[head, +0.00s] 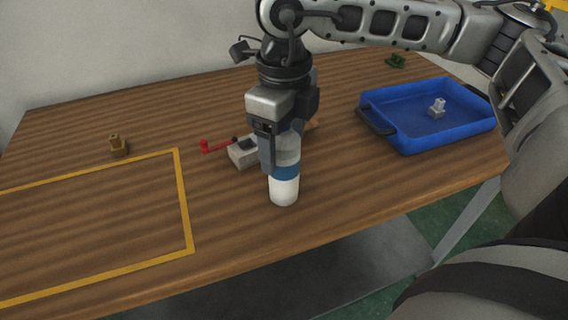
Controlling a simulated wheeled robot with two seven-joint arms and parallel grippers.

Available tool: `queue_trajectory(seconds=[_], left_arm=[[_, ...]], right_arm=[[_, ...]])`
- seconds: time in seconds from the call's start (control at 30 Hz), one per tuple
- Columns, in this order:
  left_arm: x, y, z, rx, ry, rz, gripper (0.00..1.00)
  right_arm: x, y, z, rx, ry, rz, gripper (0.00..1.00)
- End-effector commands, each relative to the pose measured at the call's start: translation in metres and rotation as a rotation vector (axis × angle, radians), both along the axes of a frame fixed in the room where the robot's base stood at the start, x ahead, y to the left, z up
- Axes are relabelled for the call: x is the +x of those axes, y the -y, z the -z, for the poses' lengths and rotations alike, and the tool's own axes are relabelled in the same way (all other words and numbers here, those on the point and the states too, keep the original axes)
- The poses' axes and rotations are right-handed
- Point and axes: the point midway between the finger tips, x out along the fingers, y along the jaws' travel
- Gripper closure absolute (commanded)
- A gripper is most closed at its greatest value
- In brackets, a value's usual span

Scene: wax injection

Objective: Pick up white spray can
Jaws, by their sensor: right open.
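The white spray can (284,190) stands upright on the wooden table, with a blue band around its middle and a grey upper part. My right gripper (281,158) points down over the can from above. Its fingers are open around the can's upper part, one finger showing at the can's left side. The gripper hides the can's top, and I cannot tell whether the fingers touch it. My left gripper is not in view.
A small grey device (243,153) with a red handle (215,147) sits just left of the can. A blue tray (411,145) holding a small light part (437,108) is at right. A brass-coloured part (118,146) stands near yellow tape (183,205). A green part (396,61) lies at the back.

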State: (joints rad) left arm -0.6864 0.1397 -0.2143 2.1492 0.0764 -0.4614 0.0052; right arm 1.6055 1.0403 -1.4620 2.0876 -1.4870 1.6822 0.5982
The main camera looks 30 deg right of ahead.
Motion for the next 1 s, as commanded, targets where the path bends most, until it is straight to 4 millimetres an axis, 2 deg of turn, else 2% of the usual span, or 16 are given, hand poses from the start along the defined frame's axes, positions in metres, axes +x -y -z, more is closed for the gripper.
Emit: queue_trajectory(seconds=[0.1,0.33,0.37,0.53,0.87,1.0], left_arm=[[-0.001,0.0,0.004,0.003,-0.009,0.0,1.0],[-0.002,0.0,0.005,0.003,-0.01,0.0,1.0],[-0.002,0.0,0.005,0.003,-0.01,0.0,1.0],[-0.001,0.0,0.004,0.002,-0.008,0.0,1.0],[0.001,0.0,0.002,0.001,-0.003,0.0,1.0],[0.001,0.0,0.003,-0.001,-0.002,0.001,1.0]], right_arm=[[0.0,0.0,0.01,0.0,-0.001,-0.002,0.28],[0.0,0.0,0.012,0.0,0.0,-0.002,0.28],[0.0,0.0,0.012,0.0,0.0,-0.001,0.34],[0.0,0.0,0.011,0.0,0.0,-0.001,0.81],[0.0,0.0,0.009,0.001,0.002,-0.001,0.81],[0.0,0.0,0.0,0.001,0.003,-0.001,0.81]])
